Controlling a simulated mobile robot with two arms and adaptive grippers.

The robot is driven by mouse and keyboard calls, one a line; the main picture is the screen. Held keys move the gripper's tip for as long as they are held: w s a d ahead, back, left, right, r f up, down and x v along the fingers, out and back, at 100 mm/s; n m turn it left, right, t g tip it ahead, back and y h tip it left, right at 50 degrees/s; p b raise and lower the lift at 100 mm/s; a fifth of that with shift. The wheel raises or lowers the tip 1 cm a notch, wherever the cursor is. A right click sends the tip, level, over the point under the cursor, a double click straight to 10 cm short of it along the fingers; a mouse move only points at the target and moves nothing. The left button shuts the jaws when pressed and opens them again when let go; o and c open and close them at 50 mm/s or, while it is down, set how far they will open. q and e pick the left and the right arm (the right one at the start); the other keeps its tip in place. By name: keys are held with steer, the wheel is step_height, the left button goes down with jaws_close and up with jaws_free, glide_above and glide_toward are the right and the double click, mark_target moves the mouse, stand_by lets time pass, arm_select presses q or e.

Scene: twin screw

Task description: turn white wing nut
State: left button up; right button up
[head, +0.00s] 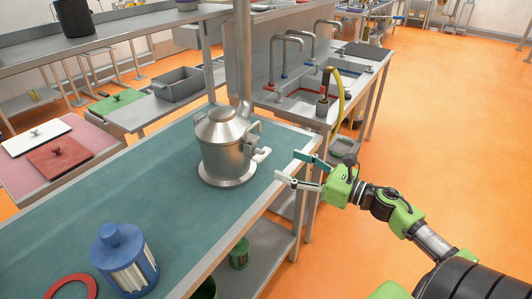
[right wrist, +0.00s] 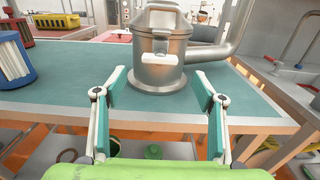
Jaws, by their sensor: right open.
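The white wing nut (head: 262,154) sits on the side of a steel lidded vessel (head: 222,150) that stands on the teal-topped table. In the right wrist view the wing nut (right wrist: 159,60) lies flat across the front of the vessel (right wrist: 158,75), between and beyond my fingers. My right gripper (head: 294,167) is open and empty to the right of the vessel, apart from the nut, over the table's edge. In the right wrist view its two fingers (right wrist: 162,95) are spread wide with a clear gap. My left gripper is not in view.
A steel pipe (head: 243,60) rises behind the vessel. A blue canister (head: 125,262) and a red ring (head: 70,287) are on the teal table (head: 75,215) at the front left. A sink unit (head: 310,95) with several taps stands beyond. The tabletop left of the vessel is clear.

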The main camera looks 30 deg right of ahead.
mark_target(266, 155)
steer(key=p+x, duration=0.2)
steer(key=x, duration=0.5)
steer(key=shift+w, duration=0.35)
steer(key=shift+w+a, duration=0.25)
steer(key=shift+w, duration=0.1)
steer(key=c, duration=1.1)
